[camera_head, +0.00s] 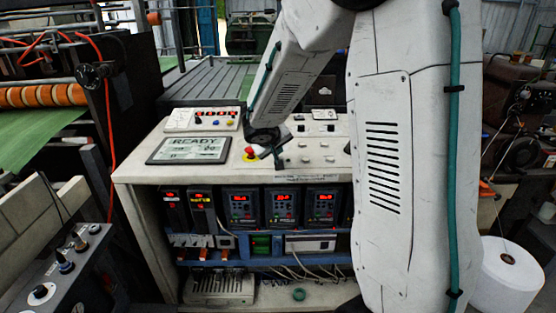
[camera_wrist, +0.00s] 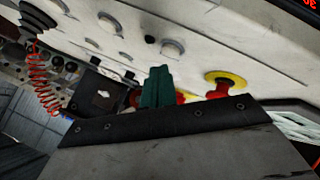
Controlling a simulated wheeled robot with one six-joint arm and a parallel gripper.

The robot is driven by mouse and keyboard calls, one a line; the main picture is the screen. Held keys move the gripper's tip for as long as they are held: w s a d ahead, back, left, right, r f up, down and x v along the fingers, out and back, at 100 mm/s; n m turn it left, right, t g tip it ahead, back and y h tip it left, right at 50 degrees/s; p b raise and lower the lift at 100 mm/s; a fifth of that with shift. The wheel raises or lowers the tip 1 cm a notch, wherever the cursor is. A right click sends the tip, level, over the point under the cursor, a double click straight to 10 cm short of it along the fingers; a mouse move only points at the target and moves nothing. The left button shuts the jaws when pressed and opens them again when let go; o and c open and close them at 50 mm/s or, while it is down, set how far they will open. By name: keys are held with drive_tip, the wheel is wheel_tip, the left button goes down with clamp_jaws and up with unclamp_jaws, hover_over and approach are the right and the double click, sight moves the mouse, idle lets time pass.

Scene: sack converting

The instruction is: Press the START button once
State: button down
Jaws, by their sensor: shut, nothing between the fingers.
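The control console (camera_head: 145,170) has a pale sloping top with several buttons. I cannot make out which is the START button; no label for it is readable, and my arm covers part of the panel. A red mushroom button on a yellow ring (camera_head: 249,155) sits left of my gripper (camera_head: 278,164). That button also shows in the wrist view (camera_wrist: 220,88), right of the fingers. My gripper's green fingers (camera_wrist: 158,72) are together and empty, close over the panel. I cannot tell whether they touch it.
A screen reading READY (camera_head: 190,149) lies on the console's left, with a small panel of red digits (camera_head: 202,119) behind it. Drives with red displays (camera_head: 282,207) fill the shelf below. A white roll (camera_head: 507,275) stands at the right. Another button box (camera_head: 65,265) is at lower left.

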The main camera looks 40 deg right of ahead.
drive_tip(key=shift+f, duration=0.15)
drive_tip(key=shift+f, duration=0.3)
